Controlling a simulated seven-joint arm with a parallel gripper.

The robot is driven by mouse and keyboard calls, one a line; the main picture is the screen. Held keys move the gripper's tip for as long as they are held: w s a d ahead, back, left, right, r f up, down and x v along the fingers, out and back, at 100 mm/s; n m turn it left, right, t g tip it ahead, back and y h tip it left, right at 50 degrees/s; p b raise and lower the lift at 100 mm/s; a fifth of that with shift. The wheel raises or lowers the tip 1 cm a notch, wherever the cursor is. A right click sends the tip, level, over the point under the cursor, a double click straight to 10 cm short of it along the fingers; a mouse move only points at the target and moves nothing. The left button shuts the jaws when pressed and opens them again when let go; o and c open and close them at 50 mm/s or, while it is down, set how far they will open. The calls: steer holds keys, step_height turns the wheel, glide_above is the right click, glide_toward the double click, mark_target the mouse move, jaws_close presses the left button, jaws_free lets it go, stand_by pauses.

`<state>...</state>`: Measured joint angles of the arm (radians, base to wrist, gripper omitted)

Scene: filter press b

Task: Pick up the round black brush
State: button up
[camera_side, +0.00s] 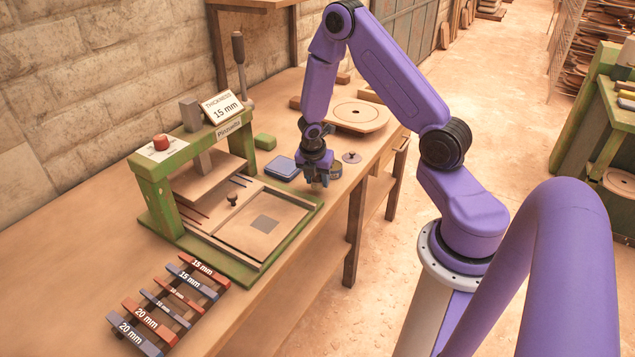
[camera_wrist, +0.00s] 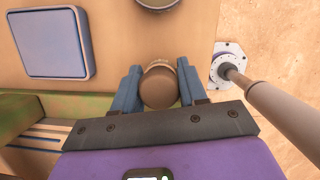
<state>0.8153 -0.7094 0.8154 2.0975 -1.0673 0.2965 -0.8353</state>
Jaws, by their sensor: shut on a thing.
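My gripper (camera_wrist: 159,88) has its blue fingers closed on either side of the round brush (camera_wrist: 160,87), which shows from above as a dark brown round top with a lighter rim. In the side view my gripper (camera_side: 318,182) is low over the bench, between the press and the bench's front edge. The brush is small and mostly hidden by the fingers there, so I cannot tell if it touches the bench.
A blue-grey square pad (camera_side: 281,168) lies just left of my gripper, with a green block (camera_side: 265,142) behind. The green press (camera_side: 160,205) stands to the left.

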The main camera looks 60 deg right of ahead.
steer(key=s+a+r, duration=0.2)
steer(key=s+r, duration=0.3)
steer(key=s, duration=0.1)
steer(key=s+a+r, duration=0.3)
steer(key=s+r, duration=0.3)
steer(key=shift+s+a, duration=0.3)
steer(key=shift+s, duration=0.1)
stand_by(0.3)
steer(key=shift+o, duration=1)
steer(key=shift+c, duration=0.5)
